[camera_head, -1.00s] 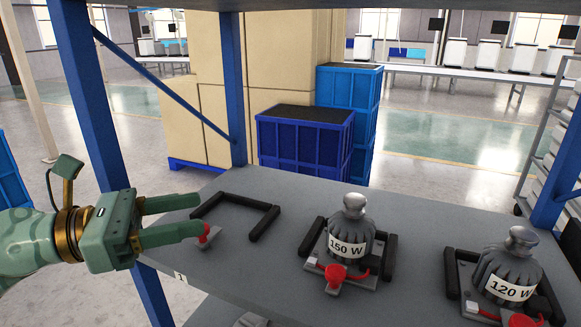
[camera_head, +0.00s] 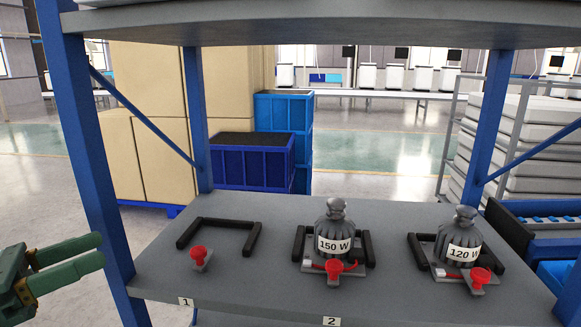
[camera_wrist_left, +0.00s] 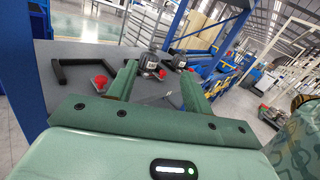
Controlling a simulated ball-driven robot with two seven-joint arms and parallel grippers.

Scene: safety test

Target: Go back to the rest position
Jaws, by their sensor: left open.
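My left gripper (camera_head: 62,262) is at the left edge of the head view, outside the blue shelf post. It also shows in the left wrist view (camera_wrist_left: 160,88), with its two green fingers apart and nothing between them. The grey shelf (camera_head: 230,282) carries an empty black bracket at place 1 with a red knob (camera_head: 198,253) in front of it. My right gripper is in neither view.
A dark weight marked 150 W (camera_head: 336,228) and one marked 120 W (camera_head: 461,238) stand in black brackets on the shelf. A blue post (camera_head: 88,150) rises between my left gripper and the shelf. Blue crates (camera_head: 250,165) and cartons stand behind.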

